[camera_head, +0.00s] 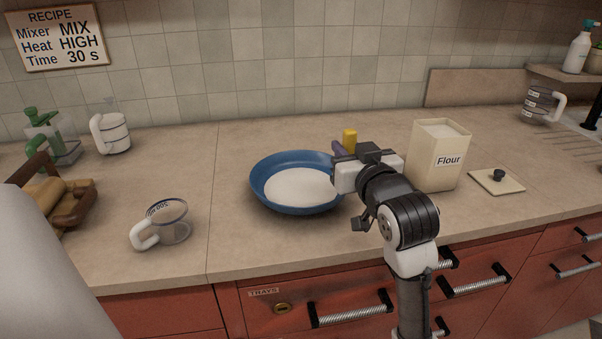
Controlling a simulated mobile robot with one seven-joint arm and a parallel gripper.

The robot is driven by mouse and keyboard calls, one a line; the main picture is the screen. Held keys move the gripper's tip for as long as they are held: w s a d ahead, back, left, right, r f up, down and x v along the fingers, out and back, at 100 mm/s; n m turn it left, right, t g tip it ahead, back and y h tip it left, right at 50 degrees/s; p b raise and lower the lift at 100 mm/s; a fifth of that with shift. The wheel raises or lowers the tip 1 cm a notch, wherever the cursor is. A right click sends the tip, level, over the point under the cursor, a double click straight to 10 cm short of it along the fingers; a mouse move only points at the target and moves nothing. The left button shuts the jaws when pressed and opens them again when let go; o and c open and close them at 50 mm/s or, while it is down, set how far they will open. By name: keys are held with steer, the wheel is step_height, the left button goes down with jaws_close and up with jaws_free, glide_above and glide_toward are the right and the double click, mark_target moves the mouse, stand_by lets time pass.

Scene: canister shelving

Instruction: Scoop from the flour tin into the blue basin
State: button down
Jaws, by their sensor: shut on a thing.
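The blue basin (262,187) sits on the counter left of my gripper, with a broad white heap of flour (298,187) in it. The cream flour tin (432,163), labelled "Flour", stands upright and open to the right, white up near its rim. Its square lid (497,182) with a dark knob lies on the counter to the right. My gripper (347,174) is at the basin's right rim, shut on what seems to be the scoop. Whether the scoop holds flour is hidden.
A yellow object (349,141) shows behind my gripper, partly hidden. A clear measuring cup (174,221) stands at front left, another jug (112,134) behind it. Counter between cup and basin is clear.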

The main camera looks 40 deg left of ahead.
steer(key=d+r+p, duration=0.3)
steer(key=d+r, duration=0.1)
steer(key=d, duration=0.1)
steer(key=shift+w, duration=0.35)
steer(key=shift+a+r, duration=0.1)
stand_by(0.6)
